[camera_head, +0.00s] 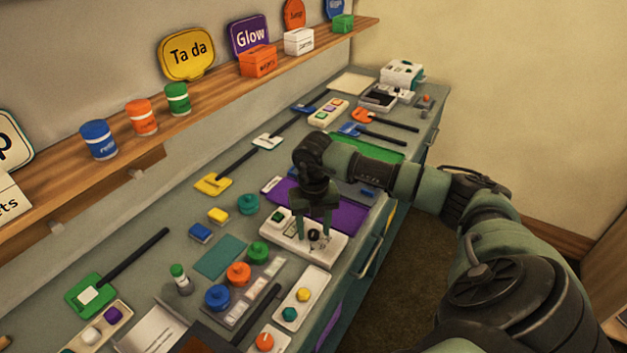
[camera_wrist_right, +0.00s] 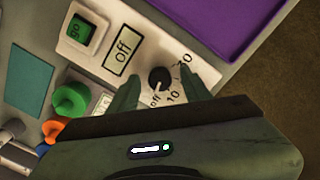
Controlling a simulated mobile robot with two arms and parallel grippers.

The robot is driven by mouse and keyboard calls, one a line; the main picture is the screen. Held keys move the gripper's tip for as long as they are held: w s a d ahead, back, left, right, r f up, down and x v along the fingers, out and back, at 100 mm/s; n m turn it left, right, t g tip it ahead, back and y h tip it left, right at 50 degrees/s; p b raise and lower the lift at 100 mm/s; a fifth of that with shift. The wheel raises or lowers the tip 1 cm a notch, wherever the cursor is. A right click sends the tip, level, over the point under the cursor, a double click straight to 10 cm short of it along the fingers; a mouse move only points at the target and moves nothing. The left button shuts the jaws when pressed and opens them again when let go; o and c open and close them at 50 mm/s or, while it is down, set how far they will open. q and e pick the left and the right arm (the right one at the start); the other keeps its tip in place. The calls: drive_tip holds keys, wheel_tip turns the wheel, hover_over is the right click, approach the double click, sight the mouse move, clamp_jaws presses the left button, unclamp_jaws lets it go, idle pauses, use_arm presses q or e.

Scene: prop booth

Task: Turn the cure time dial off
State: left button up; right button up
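The cure time dial is a small black knob (camera_wrist_right: 158,80) on a white panel (camera_head: 272,236). The words "Off", "10" and "20" are printed around it in the right wrist view. The knob also shows in the head view (camera_head: 314,236), between the fingers. My right gripper (camera_head: 313,237) points down over the panel, open, with one finger on each side of the knob. Whether the fingers touch it, I cannot tell. The knob's pointer direction is unclear. My left gripper is not in view.
A purple mat (camera_head: 345,217) lies behind the panel. Green (camera_head: 257,252), orange (camera_head: 238,273) and blue (camera_head: 217,297) round pieces stand on a tray to the left. A white tray with two knobs (camera_head: 304,295) is in front. The bench is crowded; a shelf (camera_head: 214,91) runs along the wall.

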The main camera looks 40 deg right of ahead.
sight(313, 232)
wheel_tip(313, 232, up, 7)
drive_tip(key=shift+f+b, duration=0.1)
drive_tip(key=shift+b, duration=0.85)
drive_tip(key=shift+r, duration=0.5)
